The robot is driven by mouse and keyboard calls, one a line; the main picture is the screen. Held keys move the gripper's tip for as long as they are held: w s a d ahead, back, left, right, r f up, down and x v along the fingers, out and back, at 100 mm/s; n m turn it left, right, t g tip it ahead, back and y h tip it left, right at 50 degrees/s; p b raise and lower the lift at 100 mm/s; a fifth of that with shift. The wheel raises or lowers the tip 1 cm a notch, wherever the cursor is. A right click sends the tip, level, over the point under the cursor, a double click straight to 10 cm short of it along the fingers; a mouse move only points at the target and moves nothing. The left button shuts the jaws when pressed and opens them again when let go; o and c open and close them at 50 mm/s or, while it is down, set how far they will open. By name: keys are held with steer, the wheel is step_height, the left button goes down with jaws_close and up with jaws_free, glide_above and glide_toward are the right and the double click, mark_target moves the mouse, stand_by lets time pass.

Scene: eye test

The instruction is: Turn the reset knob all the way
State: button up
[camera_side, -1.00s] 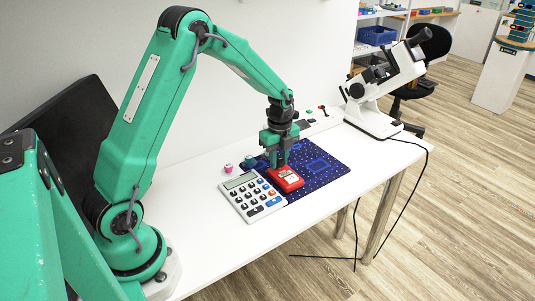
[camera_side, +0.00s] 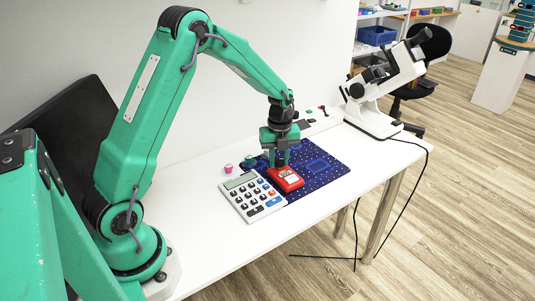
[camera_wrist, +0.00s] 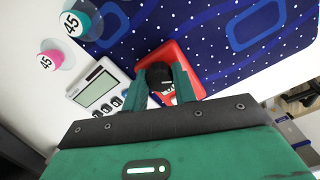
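A red box (camera_side: 287,180) lies on the blue patterned mat, beside the calculator's right edge. In the wrist view, a black round knob (camera_wrist: 158,72) sits on top of the red box (camera_wrist: 172,47). My gripper (camera_side: 279,163) points down over the box. In the wrist view, the fingers of my gripper (camera_wrist: 160,80) stand on both sides of the knob, and the knob fills the gap between them. A pale label with red marks shows partly between the fingers. The fingers hide the knob in the side view, and any pointer on it cannot be made out.
The calculator (camera_side: 252,197) lies left of the box, on the white table. A pink piece (camera_side: 228,168) and a teal piece (camera_side: 249,161) stand behind it. The blue mat (camera_side: 325,174) is free to the right. A white microscope-like device (camera_side: 375,115) stands at the far right.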

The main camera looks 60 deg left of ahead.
mark_target(279, 159)
steer(key=o, duration=0.4)
steer(key=shift+c, duration=0.2)
steer(key=shift+r, duration=3)
